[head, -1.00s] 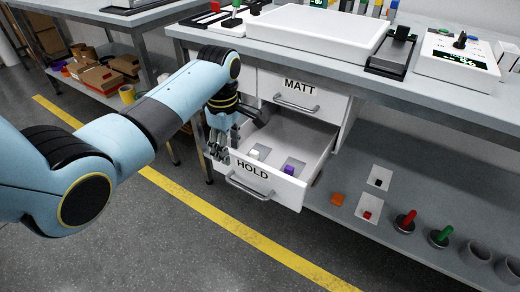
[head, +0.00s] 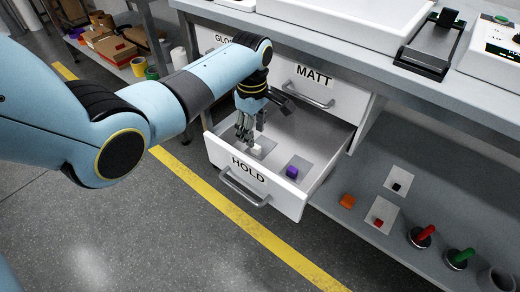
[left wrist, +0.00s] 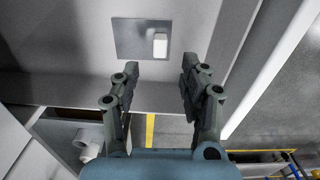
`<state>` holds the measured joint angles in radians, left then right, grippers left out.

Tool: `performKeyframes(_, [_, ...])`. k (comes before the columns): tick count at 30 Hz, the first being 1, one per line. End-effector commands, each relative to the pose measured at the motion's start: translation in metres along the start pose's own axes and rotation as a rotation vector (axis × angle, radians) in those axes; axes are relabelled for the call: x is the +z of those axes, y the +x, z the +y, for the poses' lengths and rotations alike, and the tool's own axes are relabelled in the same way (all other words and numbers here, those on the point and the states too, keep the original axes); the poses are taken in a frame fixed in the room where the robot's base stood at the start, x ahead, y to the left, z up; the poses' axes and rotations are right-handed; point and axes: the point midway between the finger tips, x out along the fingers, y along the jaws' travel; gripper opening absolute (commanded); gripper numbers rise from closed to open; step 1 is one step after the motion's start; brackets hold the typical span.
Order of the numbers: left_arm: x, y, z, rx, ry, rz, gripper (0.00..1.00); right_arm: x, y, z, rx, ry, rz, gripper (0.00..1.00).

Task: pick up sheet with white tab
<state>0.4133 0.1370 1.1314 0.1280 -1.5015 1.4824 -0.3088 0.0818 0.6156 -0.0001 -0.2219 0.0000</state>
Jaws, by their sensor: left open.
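The sheet with the white tab is a small grey sheet (left wrist: 130,38) lying flat in the open HOLD drawer (head: 250,180). Its white tab (head: 257,149) stands up in the head view, and it also shows at the sheet's right side in the left wrist view (left wrist: 160,46). My left gripper (head: 246,133) points down over the drawer, close to the white tab, and partly hides the sheet in the head view. Its fingers (left wrist: 156,78) are apart and empty, and the sheet lies beyond their tips. My right gripper is out of view.
A second sheet with a purple tab (head: 291,172) lies to the right in the same drawer. The MATT drawer (head: 312,85) is above. A lower shelf holds an orange block (head: 347,201), sheets with black (head: 396,187) and red (head: 378,223) tabs, and red and green handles.

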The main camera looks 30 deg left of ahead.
Motion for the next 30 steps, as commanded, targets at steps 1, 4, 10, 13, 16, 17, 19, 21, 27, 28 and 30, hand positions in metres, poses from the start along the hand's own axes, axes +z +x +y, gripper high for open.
performKeyframes(1, [0.000,0.004,0.000,0.001,0.000,0.000,0.44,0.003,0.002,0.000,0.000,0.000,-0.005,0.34])
performKeyframes(4, [-0.001,0.015,0.000,-0.001,0.000,0.000,0.44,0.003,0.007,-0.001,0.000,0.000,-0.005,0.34])
performKeyframes(10, [-0.003,0.048,-0.001,-0.002,0.001,-0.001,0.44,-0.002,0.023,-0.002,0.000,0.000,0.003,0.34])
performKeyframes(13, [-0.004,0.055,0.000,0.000,0.001,0.000,0.44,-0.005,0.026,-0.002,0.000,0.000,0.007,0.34])
performKeyframes(16, [-0.004,0.055,0.000,0.001,0.001,0.000,0.44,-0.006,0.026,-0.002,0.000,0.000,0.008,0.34])
performKeyframes(17, [-0.004,0.055,0.001,0.002,0.001,0.000,0.44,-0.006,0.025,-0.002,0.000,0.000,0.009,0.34])
performKeyframes(19, [-0.004,0.054,0.001,0.002,0.001,0.000,0.44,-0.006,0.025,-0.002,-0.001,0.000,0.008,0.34])
performKeyframes(21, [-0.004,0.054,0.001,0.002,0.001,0.000,0.40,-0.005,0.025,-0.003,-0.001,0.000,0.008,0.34])
performKeyframes(27, [-0.003,0.054,0.000,0.001,0.001,0.000,0.14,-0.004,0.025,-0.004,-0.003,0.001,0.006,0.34])
performKeyframes(28, [-0.003,0.054,0.000,0.001,0.001,0.000,0.10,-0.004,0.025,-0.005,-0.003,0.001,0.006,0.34])
performKeyframes(30, [-0.003,0.054,0.000,0.001,0.001,0.000,0.01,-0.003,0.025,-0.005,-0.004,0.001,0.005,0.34])
